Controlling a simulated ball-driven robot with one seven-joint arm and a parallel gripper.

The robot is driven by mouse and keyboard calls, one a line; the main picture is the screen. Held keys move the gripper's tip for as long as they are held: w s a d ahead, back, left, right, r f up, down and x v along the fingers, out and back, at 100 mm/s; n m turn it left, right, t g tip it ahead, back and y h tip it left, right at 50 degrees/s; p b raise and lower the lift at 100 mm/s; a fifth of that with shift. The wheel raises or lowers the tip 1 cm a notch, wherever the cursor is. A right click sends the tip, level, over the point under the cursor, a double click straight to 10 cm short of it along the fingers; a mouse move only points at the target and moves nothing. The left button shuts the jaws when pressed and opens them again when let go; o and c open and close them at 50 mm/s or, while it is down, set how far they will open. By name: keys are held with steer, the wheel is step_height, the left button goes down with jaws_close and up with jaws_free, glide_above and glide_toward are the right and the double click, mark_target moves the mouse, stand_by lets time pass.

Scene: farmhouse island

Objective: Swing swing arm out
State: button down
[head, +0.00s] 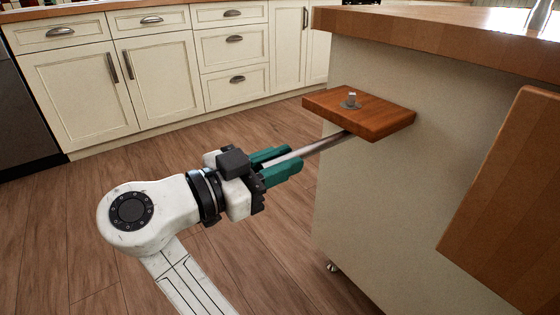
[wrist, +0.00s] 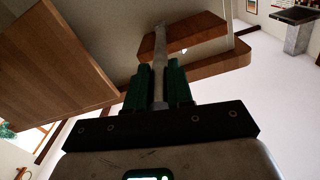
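The swing arm (head: 322,145) is a thin grey metal rod. It reaches out from under a small wooden block (head: 385,115) on the island's side, which has a metal pin (head: 351,100) on top. My gripper (head: 294,157) has its two teal fingers on either side of the rod, closed on it. In the wrist view the rod (wrist: 160,45) runs lengthwise between the fingers (wrist: 159,68) and up to the underside of the wooden block (wrist: 185,33). The fingers hide part of the rod.
The island's pale side panel (head: 400,205) stands close to the right of my gripper, under a wooden countertop (head: 430,22). A tilted wooden panel (head: 510,210) sticks out at right. Cream cabinets (head: 150,75) line the back. The wooden floor (head: 60,230) at left is clear.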

steer(key=c, duration=1)
jaws_free()
steer(key=shift+w, duration=0.2)
steer(key=shift+p+v, duration=1.7)
steer(key=shift+v, duration=3.75)
steer(key=shift+f, duration=0.15)
